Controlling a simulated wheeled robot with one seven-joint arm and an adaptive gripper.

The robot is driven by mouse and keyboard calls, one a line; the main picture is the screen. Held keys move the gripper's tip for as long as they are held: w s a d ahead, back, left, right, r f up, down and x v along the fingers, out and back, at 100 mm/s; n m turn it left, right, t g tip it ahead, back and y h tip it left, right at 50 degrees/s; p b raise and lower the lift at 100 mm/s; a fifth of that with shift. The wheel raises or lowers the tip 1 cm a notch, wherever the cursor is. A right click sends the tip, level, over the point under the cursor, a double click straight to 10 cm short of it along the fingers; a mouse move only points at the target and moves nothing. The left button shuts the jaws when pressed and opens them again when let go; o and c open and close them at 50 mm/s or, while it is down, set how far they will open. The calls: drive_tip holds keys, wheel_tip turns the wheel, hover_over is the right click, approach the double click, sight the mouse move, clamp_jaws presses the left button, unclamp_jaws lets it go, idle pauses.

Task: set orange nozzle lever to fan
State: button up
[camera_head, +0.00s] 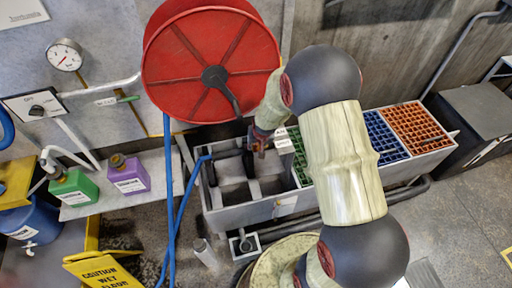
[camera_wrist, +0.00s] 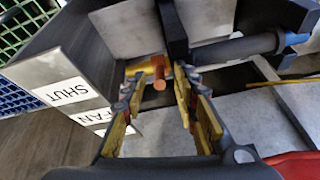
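The orange nozzle lever (camera_wrist: 148,67) shows in the wrist view just ahead of my fingertips, with its darker orange end between them. My gripper (camera_wrist: 158,80) is open, with one finger on each side of that end; I cannot tell whether either finger touches it. A white SHUT label (camera_wrist: 67,92) and a partly covered FAN label (camera_wrist: 101,116) are on the grey panel to the left. A dark nozzle (camera_wrist: 238,49) with a blue end lies to the right of the lever. In the head view my gripper (camera_head: 258,143) is over the sink trough, and my arm hides much of that area.
The grey trough (camera_head: 330,202) has green, blue (camera_head: 384,136) and orange grates (camera_head: 417,127). A red hose reel (camera_head: 180,85) hangs close behind my gripper. Blue hoses (camera_head: 178,215) run down on the left. Green (camera_head: 74,188) and purple (camera_head: 128,175) bottles stand on a shelf.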

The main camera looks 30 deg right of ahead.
drive_tip(key=shift+w+f, duration=0.25)
drive_tip(key=shift+f, duration=0.35)
drive_tip(key=c, duration=0.3)
drive_tip(key=c, duration=0.4)
clamp_jaws()
